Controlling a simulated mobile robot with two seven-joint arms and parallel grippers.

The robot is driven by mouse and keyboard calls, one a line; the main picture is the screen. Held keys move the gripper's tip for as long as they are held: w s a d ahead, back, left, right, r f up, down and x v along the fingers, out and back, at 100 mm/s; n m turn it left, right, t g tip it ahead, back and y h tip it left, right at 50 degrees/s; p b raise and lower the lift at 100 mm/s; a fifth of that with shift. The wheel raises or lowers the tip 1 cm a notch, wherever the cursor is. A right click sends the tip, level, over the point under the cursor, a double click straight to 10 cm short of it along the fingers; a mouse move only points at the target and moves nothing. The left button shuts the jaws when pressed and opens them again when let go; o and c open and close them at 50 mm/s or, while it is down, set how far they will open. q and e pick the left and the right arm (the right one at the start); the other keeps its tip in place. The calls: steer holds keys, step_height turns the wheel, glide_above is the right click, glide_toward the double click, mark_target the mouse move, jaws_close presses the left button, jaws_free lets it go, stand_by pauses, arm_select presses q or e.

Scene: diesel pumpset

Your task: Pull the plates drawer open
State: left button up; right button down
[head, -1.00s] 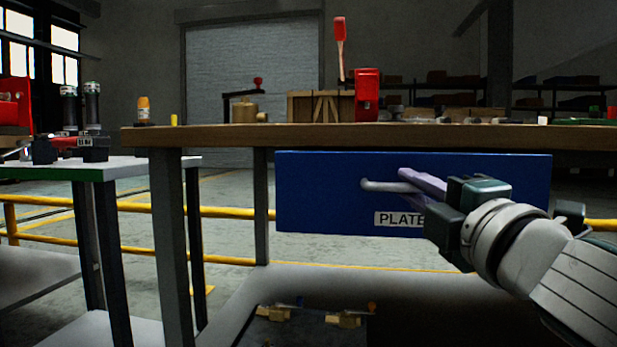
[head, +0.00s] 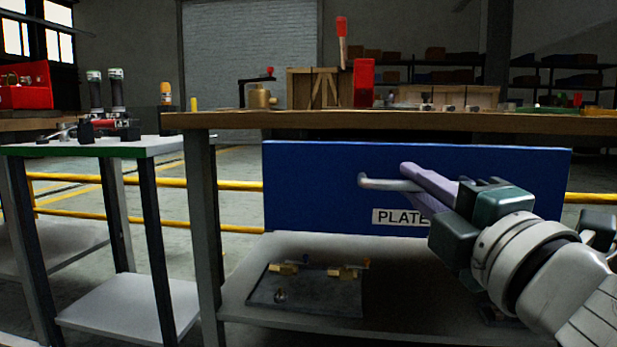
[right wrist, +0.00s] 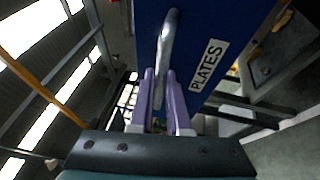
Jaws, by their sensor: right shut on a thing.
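The plates drawer (head: 310,190) has a blue front under the wooden workbench top, with a white label reading PLATES, partly covered by my gripper in the head view. Its front stands out toward me from the bench. Its grey bar handle (head: 374,183) is near the middle of the front. My right gripper (head: 408,181) comes in from the right and is shut on the handle. In the right wrist view the two lilac fingers (right wrist: 162,88) lie on either side of the handle bar (right wrist: 168,40), beside the label. My left gripper is not in view.
The workbench top (head: 300,121) carries a wooden crate (head: 305,88), a red box and small parts. A dark plate with brass fittings (head: 305,290) lies on the lower shelf. Yellow rails run behind.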

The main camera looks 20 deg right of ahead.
stand_by(0.3)
steer(key=c, duration=0.9)
jaws_free()
steer(key=shift+s, duration=0.1)
steer(key=b+v, duration=0.1)
steer(key=v, duration=0.8)
steer(key=shift+s, duration=0.4)
